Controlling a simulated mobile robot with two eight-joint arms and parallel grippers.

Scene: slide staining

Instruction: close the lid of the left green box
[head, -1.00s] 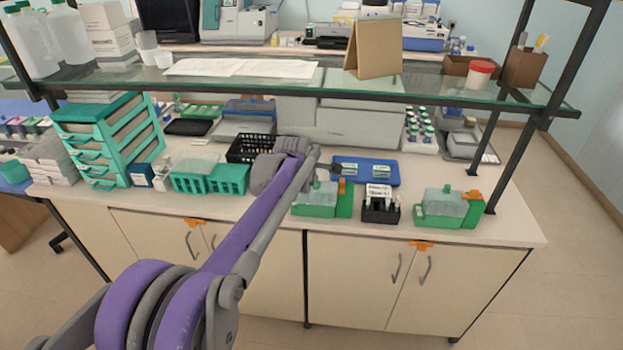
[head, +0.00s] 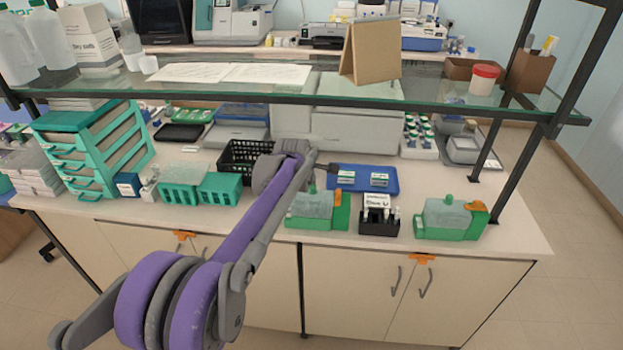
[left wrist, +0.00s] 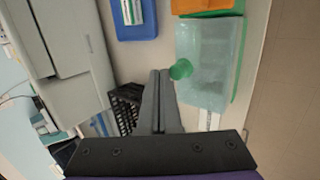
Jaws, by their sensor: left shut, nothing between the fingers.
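The left green box (head: 335,212) stands on the counter, with a pale see-through lid (head: 308,205) over its left part. In the left wrist view the lid (left wrist: 208,65) shows as a clear panel with a round green knob (left wrist: 180,69). I cannot tell whether the lid sits fully flat. My left gripper (head: 331,167) is just above and behind the box. In the left wrist view its fingers (left wrist: 160,74) are shut and empty, with the tips close beside the knob; contact is unclear. My right gripper is not in view.
A black slide holder (head: 379,225) and a second green box (head: 452,222) stand to the right. A blue tray (head: 360,185) lies behind. A black basket (head: 236,160) and teal racks (head: 200,188) are to the left. A glass shelf (head: 430,97) runs above the counter.

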